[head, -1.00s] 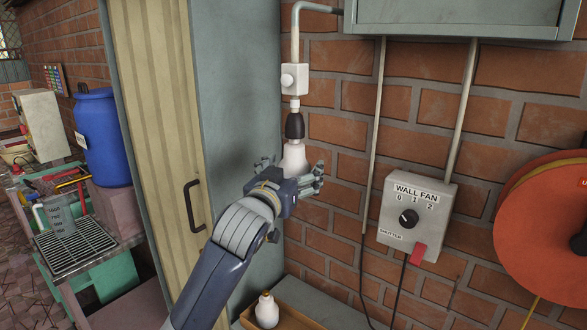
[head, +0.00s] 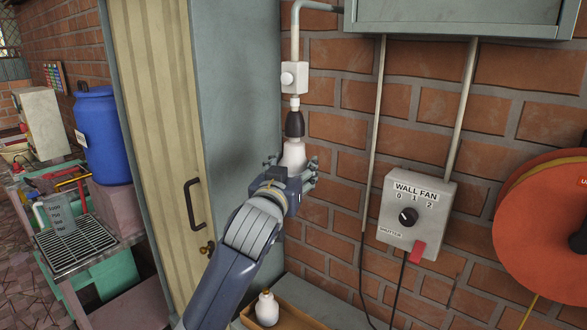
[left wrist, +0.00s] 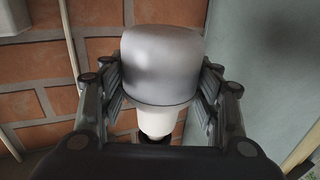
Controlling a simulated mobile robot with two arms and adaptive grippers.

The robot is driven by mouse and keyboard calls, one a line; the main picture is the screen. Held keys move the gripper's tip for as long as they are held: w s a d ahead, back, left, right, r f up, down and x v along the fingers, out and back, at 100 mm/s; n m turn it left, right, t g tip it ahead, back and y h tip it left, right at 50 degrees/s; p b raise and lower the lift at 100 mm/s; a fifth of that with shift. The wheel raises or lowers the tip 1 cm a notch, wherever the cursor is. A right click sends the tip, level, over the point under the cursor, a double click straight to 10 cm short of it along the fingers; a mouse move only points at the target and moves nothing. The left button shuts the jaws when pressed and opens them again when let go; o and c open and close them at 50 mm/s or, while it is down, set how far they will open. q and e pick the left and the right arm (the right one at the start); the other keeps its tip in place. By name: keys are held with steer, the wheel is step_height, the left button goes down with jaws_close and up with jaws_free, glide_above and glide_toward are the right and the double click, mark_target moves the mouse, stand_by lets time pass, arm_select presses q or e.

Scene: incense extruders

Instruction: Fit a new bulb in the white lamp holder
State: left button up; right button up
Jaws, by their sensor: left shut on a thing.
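My left gripper (head: 294,178) is shut on a white bulb (head: 293,154), from below. In the left wrist view the bulb (left wrist: 160,62) fills the space between the fingers, with its narrower white neck pointing towards a dark part. In the head view the bulb's top meets the dark lamp holder (head: 294,124), which has a white collar and hangs upright under a white switch box (head: 294,78) on a pipe. I cannot tell how far the neck sits inside. A second white bulb (head: 267,309) stands in a wooden tray (head: 306,322) below. My right gripper is not in view.
A tall grey cabinet (head: 242,120) stands close to the left of the holder. A brick wall is behind, with a wall fan switch box (head: 416,214), cables and an orange reel (head: 550,225) to the right. A blue drum (head: 103,135) is far left.

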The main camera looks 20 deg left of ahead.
arm_select(q)
steer(key=shift+d+n+y, duration=0.1)
steer(key=shift+n+y, duration=0.3)
steer(key=shift+y, duration=0.2)
steer(key=shift+n+g+y, duration=0.3)
steer(key=shift+n+y, duration=0.6)
steer(key=shift+y, duration=0.5)
steer(key=o, duration=1.2)
